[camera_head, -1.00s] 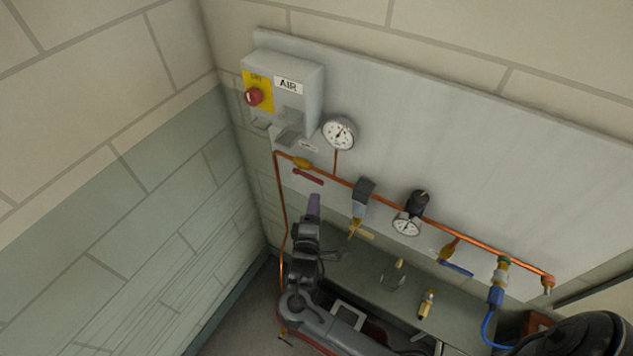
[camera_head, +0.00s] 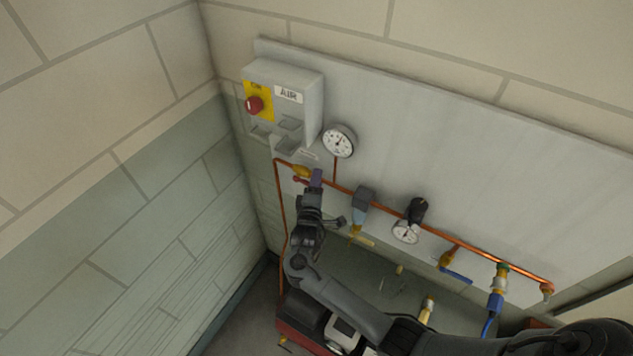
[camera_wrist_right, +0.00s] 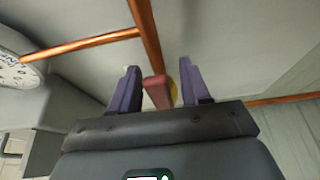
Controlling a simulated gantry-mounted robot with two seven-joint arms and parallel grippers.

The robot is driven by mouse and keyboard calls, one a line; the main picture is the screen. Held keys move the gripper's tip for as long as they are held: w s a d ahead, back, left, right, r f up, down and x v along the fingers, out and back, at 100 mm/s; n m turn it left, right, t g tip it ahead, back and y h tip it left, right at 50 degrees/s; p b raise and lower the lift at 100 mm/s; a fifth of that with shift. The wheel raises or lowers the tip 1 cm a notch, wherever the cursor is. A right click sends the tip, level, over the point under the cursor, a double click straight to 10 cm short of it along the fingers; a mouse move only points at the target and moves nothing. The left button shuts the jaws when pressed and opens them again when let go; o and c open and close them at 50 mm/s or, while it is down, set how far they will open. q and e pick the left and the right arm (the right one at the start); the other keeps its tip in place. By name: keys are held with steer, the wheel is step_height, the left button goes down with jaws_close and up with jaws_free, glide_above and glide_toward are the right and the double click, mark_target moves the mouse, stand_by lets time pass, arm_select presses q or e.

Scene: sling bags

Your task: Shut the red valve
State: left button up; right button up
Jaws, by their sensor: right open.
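The red valve shows its red handle (camera_head: 299,180) and brass body (camera_head: 301,171) on the copper pipe, below the AIR box. My right gripper (camera_head: 316,178) covers part of the handle in the head view. In the right wrist view my right gripper's purple fingers (camera_wrist_right: 158,82) are open, with the red handle (camera_wrist_right: 157,92) between them. The brass body (camera_wrist_right: 174,82) shows behind it. I cannot tell whether the fingers touch the handle. My left gripper is not in view.
A round gauge (camera_head: 339,141) is mounted above the pipe. A filter unit (camera_head: 362,199) and a second gauge (camera_head: 406,232) stand to the right on the same pipe. A blue-handled valve (camera_head: 456,274) is further right. A grey shelf (camera_head: 350,263) lies below.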

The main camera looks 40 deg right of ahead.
steer(key=shift+c, duration=0.5)
jaws_close()
steer(key=shift+f, duration=0.1)
